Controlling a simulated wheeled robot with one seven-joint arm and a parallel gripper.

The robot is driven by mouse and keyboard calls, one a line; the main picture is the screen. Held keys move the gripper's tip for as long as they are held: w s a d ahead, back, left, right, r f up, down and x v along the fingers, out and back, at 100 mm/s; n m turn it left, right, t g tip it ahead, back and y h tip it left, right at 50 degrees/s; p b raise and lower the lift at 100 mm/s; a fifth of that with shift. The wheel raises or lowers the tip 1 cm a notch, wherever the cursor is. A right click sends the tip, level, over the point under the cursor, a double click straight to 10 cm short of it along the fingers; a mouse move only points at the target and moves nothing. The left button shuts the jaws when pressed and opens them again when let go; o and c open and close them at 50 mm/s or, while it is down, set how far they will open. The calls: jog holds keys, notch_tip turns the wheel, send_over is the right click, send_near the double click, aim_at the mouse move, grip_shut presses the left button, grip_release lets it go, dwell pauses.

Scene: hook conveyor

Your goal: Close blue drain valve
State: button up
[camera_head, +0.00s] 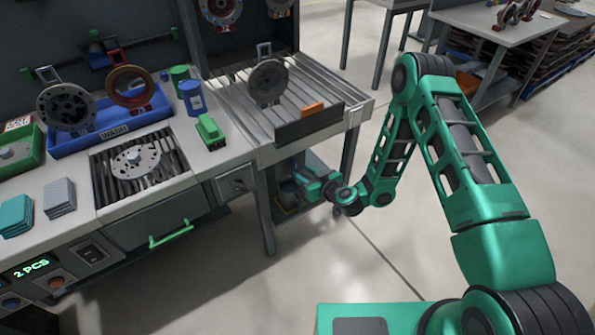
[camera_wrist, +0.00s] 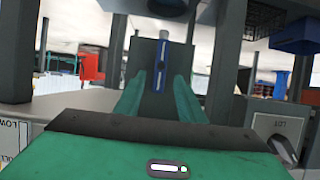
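The blue drain valve's handle (camera_wrist: 161,66) shows in the wrist view as a narrow upright blue bar with a pale stem above it, in front of a dark grey block. My gripper (camera_wrist: 161,76) points at it, with one green finger on each side. The fingers stand apart and I see gaps between them and the handle; contact is not visible. In the head view my gripper (camera_head: 308,186) reaches low under the front of the slatted table. The valve cannot be made out there.
The slatted table (camera_head: 345,95) stands above my gripper, with its legs close by. A grey box with a lever (camera_wrist: 278,135) is at the right in the wrist view. A counter with a blue wash tray (camera_head: 112,133) is at the left. The floor in front is clear.

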aim_at(296, 169)
jog(key=shift+x, duration=2.25)
grip_shut()
